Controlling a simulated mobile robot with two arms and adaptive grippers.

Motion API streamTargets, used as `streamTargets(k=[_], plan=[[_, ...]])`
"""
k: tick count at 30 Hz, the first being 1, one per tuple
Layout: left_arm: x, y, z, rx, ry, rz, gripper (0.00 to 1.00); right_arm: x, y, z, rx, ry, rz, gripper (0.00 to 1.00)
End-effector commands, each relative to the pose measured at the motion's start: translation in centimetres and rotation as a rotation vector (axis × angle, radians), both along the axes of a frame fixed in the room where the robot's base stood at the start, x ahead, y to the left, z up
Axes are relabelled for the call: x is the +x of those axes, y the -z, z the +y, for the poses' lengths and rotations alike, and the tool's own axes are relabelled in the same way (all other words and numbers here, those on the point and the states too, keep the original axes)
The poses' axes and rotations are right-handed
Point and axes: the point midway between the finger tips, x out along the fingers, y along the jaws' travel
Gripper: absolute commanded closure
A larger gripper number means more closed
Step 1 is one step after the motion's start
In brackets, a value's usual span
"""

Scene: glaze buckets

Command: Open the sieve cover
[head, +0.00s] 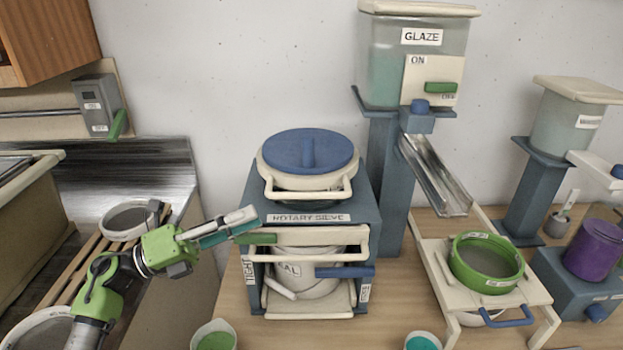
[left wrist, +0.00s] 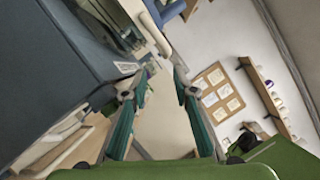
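The rotary sieve is a blue cabinet (head: 365,205) on the wooden table. On its top sits a round blue cover (head: 290,150) with a raised bar grip, over a cream rim with a cream front handle (head: 308,190). The cover lies flat and looks closed. My left gripper (head: 250,222) is at the cabinet's front left, below the cover and close to a green handle (head: 262,239). In the left wrist view its two teal-padded fingers (left wrist: 155,92) stand apart with nothing gripped between them. Whether a finger touches the cabinet cannot be told. My right gripper is out of sight.
A bucket (head: 298,280) sits inside the cabinet, behind a cream frame with a blue handle (head: 345,272). Small cups of green (head: 214,338) and teal (head: 423,342) glaze stand in front. A glaze dispenser with a metal chute (head: 435,175) stands at right, near a green sieve (head: 487,262).

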Motion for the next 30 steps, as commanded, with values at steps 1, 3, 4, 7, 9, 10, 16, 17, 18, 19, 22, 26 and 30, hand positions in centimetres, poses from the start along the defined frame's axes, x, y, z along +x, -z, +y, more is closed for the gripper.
streamTargets(k=[1, 3, 4, 7, 9, 10, 16, 17, 18, 19, 22, 26, 30], plan=[[0.0, 0.0, -0.1, 0.009, 0.007, -0.003, 0.74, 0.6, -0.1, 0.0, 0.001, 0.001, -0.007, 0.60], [0.0, -0.2, -0.6, 0.012, 0.012, -0.005, 0.74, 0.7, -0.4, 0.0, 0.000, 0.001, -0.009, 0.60], [0.1, -0.3, -0.9, 0.011, 0.013, -0.005, 0.74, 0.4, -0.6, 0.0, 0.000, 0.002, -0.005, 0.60], [0.6, -0.8, -2.3, 0.008, 0.014, -0.004, 0.74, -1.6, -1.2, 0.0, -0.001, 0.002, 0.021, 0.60], [1.0, -1.2, -3.6, 0.007, 0.013, -0.004, 0.74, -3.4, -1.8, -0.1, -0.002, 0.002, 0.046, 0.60], [1.2, -1.4, -4.3, 0.006, 0.013, -0.004, 0.74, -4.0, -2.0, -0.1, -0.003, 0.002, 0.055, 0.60], [2.6, -2.3, -8.3, 0.005, 0.013, -0.003, 0.74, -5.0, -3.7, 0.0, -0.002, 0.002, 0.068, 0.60], [2.8, -2.4, -8.8, 0.006, 0.013, -0.003, 0.74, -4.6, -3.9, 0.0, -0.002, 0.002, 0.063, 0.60], [3.1, -2.5, -9.5, 0.005, 0.012, -0.002, 0.74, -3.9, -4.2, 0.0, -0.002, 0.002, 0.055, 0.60], [3.2, -2.6, -10.0, 0.005, 0.012, -0.002, 0.74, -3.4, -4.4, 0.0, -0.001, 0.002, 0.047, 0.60], [3.7, -2.8, -11.3, 0.006, 0.010, -0.002, 0.74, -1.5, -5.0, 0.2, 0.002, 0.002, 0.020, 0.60], [4.1, -2.8, -12.4, 0.009, 0.010, -0.002, 0.74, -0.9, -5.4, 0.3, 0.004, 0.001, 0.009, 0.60], [4.2, -2.8, -12.8, 0.009, 0.010, -0.002, 0.74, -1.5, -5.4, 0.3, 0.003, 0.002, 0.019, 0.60]])
